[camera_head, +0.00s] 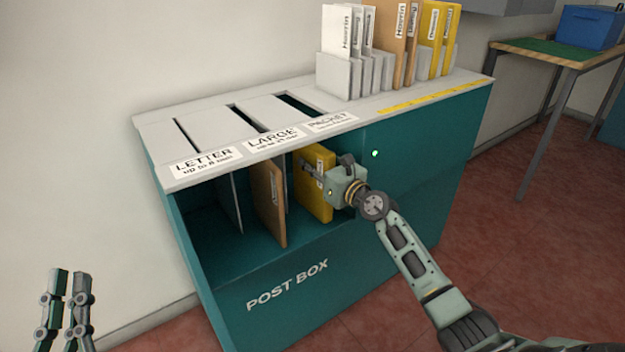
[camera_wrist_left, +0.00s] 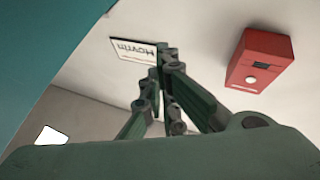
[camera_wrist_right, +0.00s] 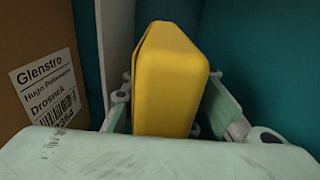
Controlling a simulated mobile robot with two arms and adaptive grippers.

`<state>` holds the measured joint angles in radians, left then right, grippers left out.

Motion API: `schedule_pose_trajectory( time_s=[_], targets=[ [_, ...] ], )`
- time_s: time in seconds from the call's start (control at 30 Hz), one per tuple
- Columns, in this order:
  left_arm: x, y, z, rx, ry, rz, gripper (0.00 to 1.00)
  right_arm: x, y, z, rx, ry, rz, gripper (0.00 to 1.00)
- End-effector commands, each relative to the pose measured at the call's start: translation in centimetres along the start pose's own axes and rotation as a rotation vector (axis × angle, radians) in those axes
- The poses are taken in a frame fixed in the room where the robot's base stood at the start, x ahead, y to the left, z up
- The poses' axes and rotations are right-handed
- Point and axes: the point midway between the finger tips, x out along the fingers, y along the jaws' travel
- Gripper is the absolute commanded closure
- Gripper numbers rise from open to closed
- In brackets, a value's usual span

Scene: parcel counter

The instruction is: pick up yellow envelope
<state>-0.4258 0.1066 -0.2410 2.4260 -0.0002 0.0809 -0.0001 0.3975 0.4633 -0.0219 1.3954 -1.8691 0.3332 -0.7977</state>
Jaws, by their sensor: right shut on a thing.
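The yellow envelope (camera_head: 314,187) is a thick packet standing upright in the right part of the post box's open front, below the packet slot. My right gripper (camera_head: 318,176) is shut on it. In the right wrist view the yellow envelope (camera_wrist_right: 172,80) sits between the two fingers, which touch its sides; its far end is hidden. My left gripper (camera_head: 70,285) is at the lower left, away from the post box. Its two fingers stand side by side with a narrow gap, and it is empty.
A brown envelope (camera_head: 268,203) stands left of the yellow one, beyond a thin divider. The post box top (camera_head: 200,121) has slots and a rack of envelopes. A side table (camera_head: 520,48) with a blue bin (camera_head: 588,27) is at the right. A red wall box (camera_wrist_left: 259,62) shows too.

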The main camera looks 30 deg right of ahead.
Motion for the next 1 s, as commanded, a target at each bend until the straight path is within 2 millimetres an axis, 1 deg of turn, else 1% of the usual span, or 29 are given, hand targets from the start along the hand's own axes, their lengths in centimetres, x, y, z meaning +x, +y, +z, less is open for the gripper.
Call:
schedule_pose_trajectory(
  time_s=[0.03,0.2,0.77,0.87,1.0],
  targets=[
    [0.0,0.0,0.0,0.0,0.0,0.0,1.0,0.0,0.0,0.0,0.0,0.0,0.0,0.86],
    [0.0,0.0,0.0,0.0,-0.001,0.0,1.0,0.0,0.0,0.0,0.0,0.0,0.0,1.0],
    [0.0,0.0,0.1,0.0,-0.006,0.0,1.0,0.0,0.0,0.2,-0.001,-0.002,-0.001,1.0],
    [0.1,0.0,0.5,0.0,-0.029,-0.001,1.0,0.0,-0.1,0.4,-0.001,-0.002,-0.001,1.0],
    [-0.1,-0.4,2.1,0.005,-0.119,-0.007,1.0,0.0,0.0,0.9,-0.001,-0.002,-0.001,1.0]
  ],
)
